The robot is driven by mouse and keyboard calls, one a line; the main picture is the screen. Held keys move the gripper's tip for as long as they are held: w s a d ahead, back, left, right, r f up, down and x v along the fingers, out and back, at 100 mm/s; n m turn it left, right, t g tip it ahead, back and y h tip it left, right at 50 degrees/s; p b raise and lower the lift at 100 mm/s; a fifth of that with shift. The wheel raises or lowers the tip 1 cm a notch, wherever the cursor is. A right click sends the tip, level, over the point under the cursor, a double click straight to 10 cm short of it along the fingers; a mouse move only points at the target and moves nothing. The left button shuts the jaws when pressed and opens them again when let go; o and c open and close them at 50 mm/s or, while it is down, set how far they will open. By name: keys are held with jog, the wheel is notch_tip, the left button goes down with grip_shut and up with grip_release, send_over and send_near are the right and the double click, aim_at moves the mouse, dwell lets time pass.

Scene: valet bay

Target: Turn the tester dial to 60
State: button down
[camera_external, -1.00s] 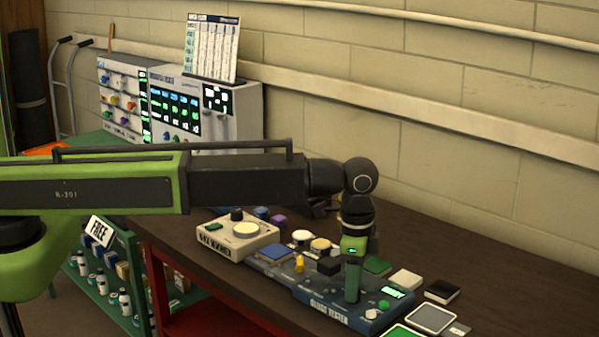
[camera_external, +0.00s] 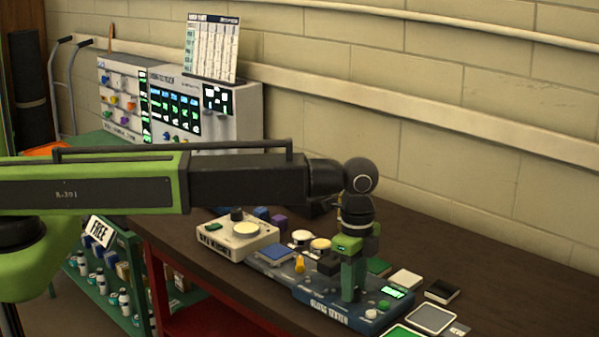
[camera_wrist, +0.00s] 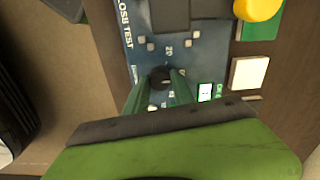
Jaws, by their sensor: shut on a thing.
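The blue gloss tester (camera_external: 325,303) lies on the dark bench at the lower right; its blue face also shows in the wrist view (camera_wrist: 205,35). A small lit green display (camera_external: 397,293) is at its right end, and shows too in the wrist view (camera_wrist: 205,92). My gripper (camera_external: 353,296) points down onto the tester, its green fingers on either side of the dial. In the wrist view the black round dial (camera_wrist: 160,75) sits between the fingertips (camera_wrist: 160,88), which are shut on it. Its setting cannot be read, and the display text is too small.
A cream warmer box (camera_external: 238,238) stands left of the tester. A yellow piece (camera_external: 299,264) and a black block (camera_external: 328,265) are close to my gripper. A white pad (camera_external: 406,279) and a grey pad (camera_external: 432,318) lie to the right. The bench's back right is clear.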

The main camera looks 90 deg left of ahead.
jog(key=c, duration=1.1)
grip_release()
notch_tip(320, 180, up, 17)
jog(key=p, duration=1.7)
jog(key=shift+r, duration=0.2)
